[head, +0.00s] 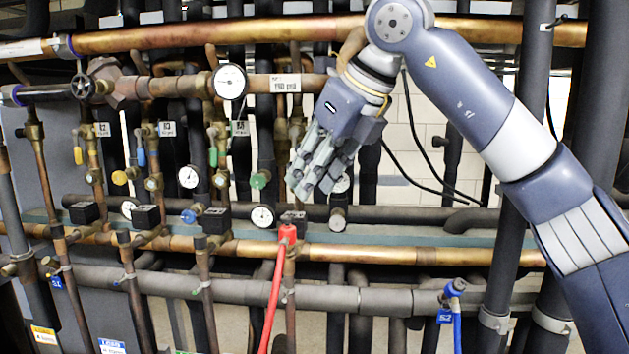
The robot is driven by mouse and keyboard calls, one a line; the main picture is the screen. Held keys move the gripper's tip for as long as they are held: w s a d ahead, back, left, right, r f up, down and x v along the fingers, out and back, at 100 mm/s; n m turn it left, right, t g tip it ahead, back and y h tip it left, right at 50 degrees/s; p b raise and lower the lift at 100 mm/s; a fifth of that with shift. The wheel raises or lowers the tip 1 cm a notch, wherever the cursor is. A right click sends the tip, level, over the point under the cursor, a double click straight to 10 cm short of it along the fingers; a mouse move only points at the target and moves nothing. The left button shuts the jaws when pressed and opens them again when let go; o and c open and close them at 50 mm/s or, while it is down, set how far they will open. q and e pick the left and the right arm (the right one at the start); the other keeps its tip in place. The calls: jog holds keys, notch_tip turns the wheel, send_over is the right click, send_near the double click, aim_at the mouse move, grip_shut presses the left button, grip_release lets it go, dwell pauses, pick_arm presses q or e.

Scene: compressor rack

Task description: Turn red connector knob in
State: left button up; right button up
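The red connector knob (288,232) sits at the top of a red hose (272,300), on a vertical copper pipe at the lower middle. My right gripper (311,188) reaches in from the right, with its fingers pointing down and left. In the picture its fingertips are above the red knob, with a visible gap between them. The fingers overlap in this view, so I cannot tell how far they are open. No object shows in them. My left gripper is not in view.
Copper and black pipes fill the rack. Pressure gauges (229,81), a green knob (260,180) and a black box (215,220) lie left of my gripper. A blue connector (455,288) with a blue hose is at the lower right. Black cables hang behind my arm.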

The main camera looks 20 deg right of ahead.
aim_at(289, 217)
jog(key=b+x, duration=0.3)
jog(key=x, duration=0.5)
jog(key=shift+w+a+f, duration=0.1)
jog(key=shift+a+f, duration=0.1)
jog(key=shift+f, duration=0.1)
jog(key=shift+w+f, duration=0.2)
jog(key=shift+w, duration=0.05)
jog(key=shift+a+r+n+y, duration=0.1)
jog(key=shift+r+n+y, duration=0.2)
jog(key=shift+n, duration=0.1)
jog(key=shift+f+n+p, duration=0.1)
jog(key=shift+n+p, duration=0.2)
jog(key=shift+p, duration=0.2)
jog(key=shift+s+g, duration=0.1)
jog(key=shift+g, duration=0.2)
jog(key=shift+f, duration=0.1)
grip_shut()
